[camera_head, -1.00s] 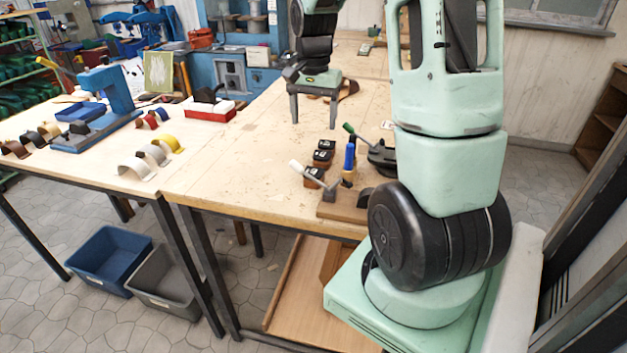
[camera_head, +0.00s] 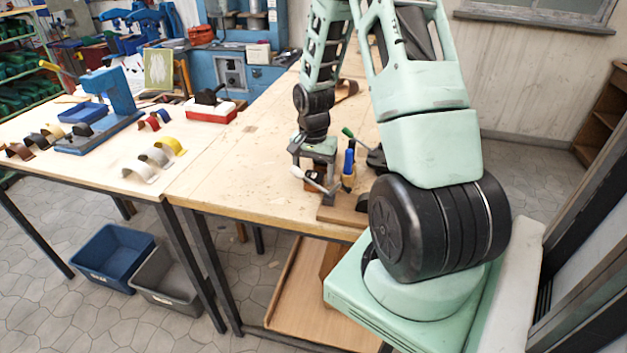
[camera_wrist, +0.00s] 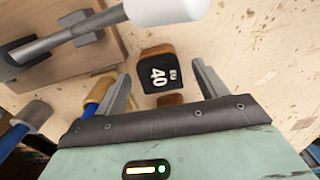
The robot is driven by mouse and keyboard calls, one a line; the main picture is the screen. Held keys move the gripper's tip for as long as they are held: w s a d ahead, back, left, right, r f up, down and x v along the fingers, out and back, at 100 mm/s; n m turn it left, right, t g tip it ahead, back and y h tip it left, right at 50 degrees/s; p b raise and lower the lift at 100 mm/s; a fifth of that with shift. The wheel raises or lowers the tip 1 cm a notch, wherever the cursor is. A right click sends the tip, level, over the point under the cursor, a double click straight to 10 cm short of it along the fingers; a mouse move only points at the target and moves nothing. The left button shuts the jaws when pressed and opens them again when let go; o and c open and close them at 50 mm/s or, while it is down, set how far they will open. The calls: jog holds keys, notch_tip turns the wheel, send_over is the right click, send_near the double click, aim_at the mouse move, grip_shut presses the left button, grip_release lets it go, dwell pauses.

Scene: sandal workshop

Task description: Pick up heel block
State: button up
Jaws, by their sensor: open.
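A dark heel block (camera_wrist: 157,68) with a white "EU 40" label and brown sides lies on the wooden table in the wrist view. My gripper (camera_wrist: 161,72) is open and empty, its fingers on either side of the block's line, apart from it. A second brown block (camera_wrist: 170,99) shows partly behind my gripper's edge. In the head view my gripper (camera_head: 313,172) points down low over the table at the block spot. It mostly hides the blocks, and only a brown bit (camera_head: 312,188) shows between the fingers.
A toggle clamp with a white handle (camera_wrist: 165,9) on a wooden board (camera_wrist: 75,48) stands close to the block. Blue-handled tools (camera_head: 349,160) stand right of my gripper. The table (camera_head: 235,160) is clear to the left. Another table holds a blue press (camera_head: 118,92).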

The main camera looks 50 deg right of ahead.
jog(key=shift+f, duration=1)
jog(key=c, duration=1.1)
